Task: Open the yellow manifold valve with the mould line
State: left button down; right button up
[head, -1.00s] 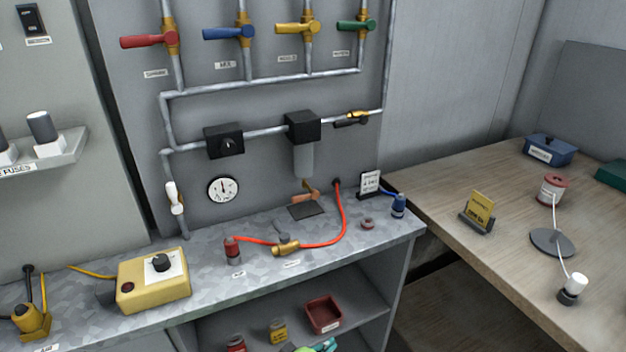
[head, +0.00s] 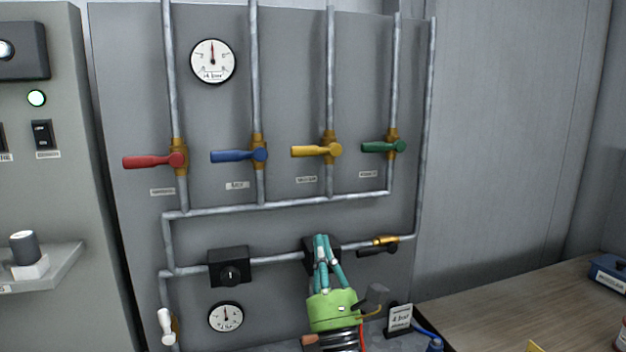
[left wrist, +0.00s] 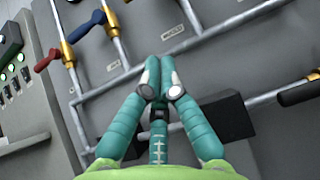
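The yellow manifold valve (head: 317,151) is third from the left in a row of lever valves on the grey wall panel. Its lever lies level, pointing left, across a vertical pipe. A small label (head: 306,180) is below it. My left gripper (head: 320,240), with teal fingers and a green body, is below the yellow valve, apart from it, in front of the black filter head on the lower pipe. In the left wrist view its fingertips (left wrist: 160,80) are drawn together with nothing visible between them. My right gripper is not in view.
Red (head: 156,161), blue (head: 240,156) and green (head: 383,147) lever valves flank the yellow one, all level. A black regulator (head: 229,267) and a black-handled valve (head: 377,248) sit on the lower pipe. A wooden table (head: 500,310) is at the right.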

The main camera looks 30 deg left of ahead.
aim_at(316, 151)
pick_arm(q)
jog(key=shift+s+a+r+n+g+y, duration=0.25)
jog(key=shift+n+g+y, duration=0.2)
jog(key=shift+n, duration=0.25)
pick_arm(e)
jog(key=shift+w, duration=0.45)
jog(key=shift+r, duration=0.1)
pick_arm(q)
jog(key=shift+s+d+r+p+x, duration=0.2)
jog(key=shift+d+r+p+x, duration=0.1)
jog(key=shift+p+x, duration=1.5)
jog(key=shift+s+d+r+p+x, duration=0.3)
jog(key=shift+p+x, duration=0.8)
jog(key=shift+x, duration=1.4)
jog(key=shift+s+d+r+p+x, duration=0.1)
jog(key=shift+d+r+p+x, duration=0.2)
jog(key=shift+p+x, duration=1.5)
pick_arm(e)
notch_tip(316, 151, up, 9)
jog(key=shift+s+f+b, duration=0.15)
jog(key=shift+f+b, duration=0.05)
jog(key=shift+b, duration=0.15)
pick_arm(q)
jog(key=shift+w+a+r, duration=0.2)
jog(key=shift+w+a, duration=0.05)
jog(key=shift+a, duration=0.1)
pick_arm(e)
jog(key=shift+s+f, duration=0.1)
